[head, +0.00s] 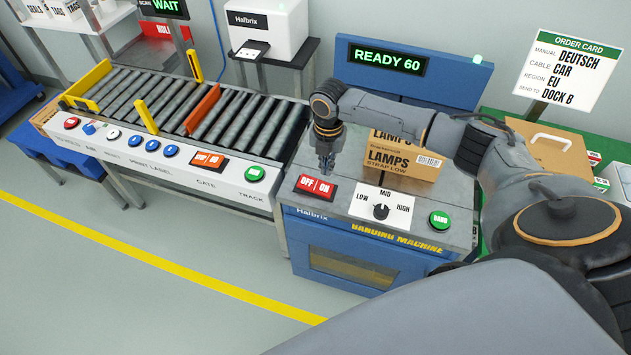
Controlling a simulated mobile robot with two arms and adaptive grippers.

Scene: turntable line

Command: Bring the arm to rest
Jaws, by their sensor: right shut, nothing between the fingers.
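My right arm comes in from the right and reaches across the banding machine (300,228). My right gripper (326,168) points down, shut and empty, just above the red OFF/ON switch (315,187). I cannot tell whether its tips touch the switch. A brown LAMPS carton (402,160) stands on the machine top, right of the gripper and partly behind my arm. The machine's display (387,59) reads READY 60. Its dial (381,211) and green BAND button (440,219) are in plain view. My left gripper is not in view.
A roller conveyor (252,118) with a row of buttons stands left of the machine. A Halbrix printer (268,27) is behind it. The floor in front is clear.

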